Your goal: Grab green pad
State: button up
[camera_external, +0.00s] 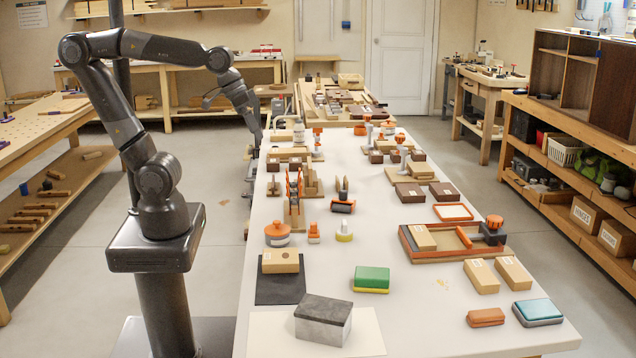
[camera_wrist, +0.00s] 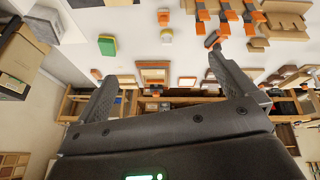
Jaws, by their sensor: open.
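The green pad (camera_external: 371,276) is a small block with a green top and a yellow underside. It lies flat on the white table, front centre in the external view, with bare table around it. It also shows at the upper left of the wrist view (camera_wrist: 106,46). My gripper (camera_external: 250,178) is at the table's left edge in the external view, well behind and left of the pad. Its fingers are spread wide in the wrist view (camera_wrist: 160,66), with nothing held between them.
A grey-topped metal block (camera_external: 323,320) stands in front of the pad. A wooden block (camera_external: 281,262) lies on a dark mat to its left. An orange-lidded round container (camera_external: 277,235) is farther back. A blue-topped pad (camera_external: 538,310) lies front right. Tools crowd the table's far half.

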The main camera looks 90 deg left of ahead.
jog(key=s, duration=0.1)
jog(key=s+a+f+m, duration=0.1)
jog(key=s, duration=0.1)
jog(key=s+f+m, duration=0.1)
jog(key=s, duration=0.1)
jog(key=shift+a+t+y, duration=0.3)
jog(key=shift+t, duration=0.1)
jog(key=shift+c, duration=1.3)
jog(key=shift+w, duration=0.1)
